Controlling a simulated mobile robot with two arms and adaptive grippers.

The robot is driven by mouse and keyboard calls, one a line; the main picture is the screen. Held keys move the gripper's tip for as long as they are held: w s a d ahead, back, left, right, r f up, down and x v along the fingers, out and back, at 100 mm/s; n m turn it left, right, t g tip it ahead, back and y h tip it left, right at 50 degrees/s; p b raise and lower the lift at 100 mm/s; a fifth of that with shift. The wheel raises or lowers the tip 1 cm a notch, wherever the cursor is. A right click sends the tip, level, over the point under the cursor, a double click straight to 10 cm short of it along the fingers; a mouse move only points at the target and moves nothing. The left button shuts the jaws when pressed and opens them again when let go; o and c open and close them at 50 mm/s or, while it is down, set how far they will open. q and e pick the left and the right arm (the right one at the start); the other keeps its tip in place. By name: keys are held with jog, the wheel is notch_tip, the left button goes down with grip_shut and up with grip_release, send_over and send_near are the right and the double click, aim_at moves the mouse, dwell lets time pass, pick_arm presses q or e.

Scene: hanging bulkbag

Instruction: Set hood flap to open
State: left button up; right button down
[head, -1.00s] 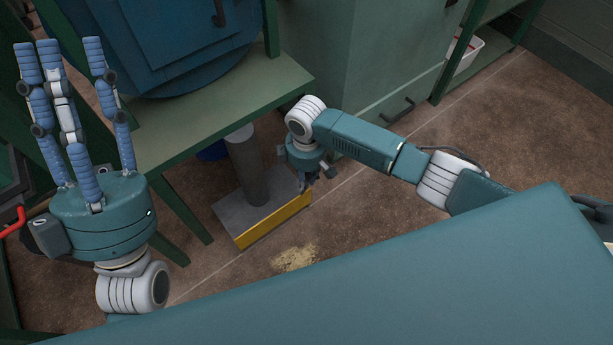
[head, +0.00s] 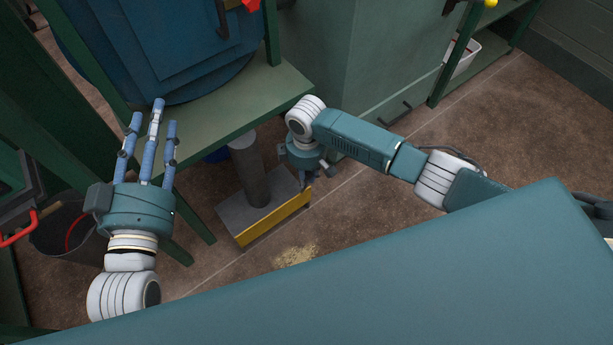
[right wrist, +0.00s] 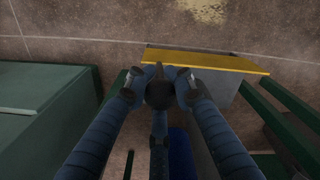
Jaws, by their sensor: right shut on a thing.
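A large blue round body with square panels (head: 160,45) and a dark handle (head: 222,22) stands at the upper left of the head view. I cannot tell for sure whether one panel is the hood flap. My left gripper (head: 154,118) is open and empty, its fingers pointing up in the picture, in front of the green stand below the blue body. My right gripper (head: 318,190) hangs low beside the grey post base. In the right wrist view its fingers close around a dark round thing (right wrist: 160,95); what that belongs to is hidden.
A green stand (head: 215,115) carries the blue body. A grey post (head: 250,170) rises from a base with a yellow edge (head: 275,220). A bucket (head: 62,235) stands at left. A green cabinet (head: 385,60) stands behind the right arm. The brown floor at right is clear.

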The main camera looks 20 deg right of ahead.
jog(key=c, duration=1.5)
grip_release()
jog(key=shift+o, duration=0.2)
notch_tip(320, 180, up, 12)
jog(key=shift+r, duration=0.1)
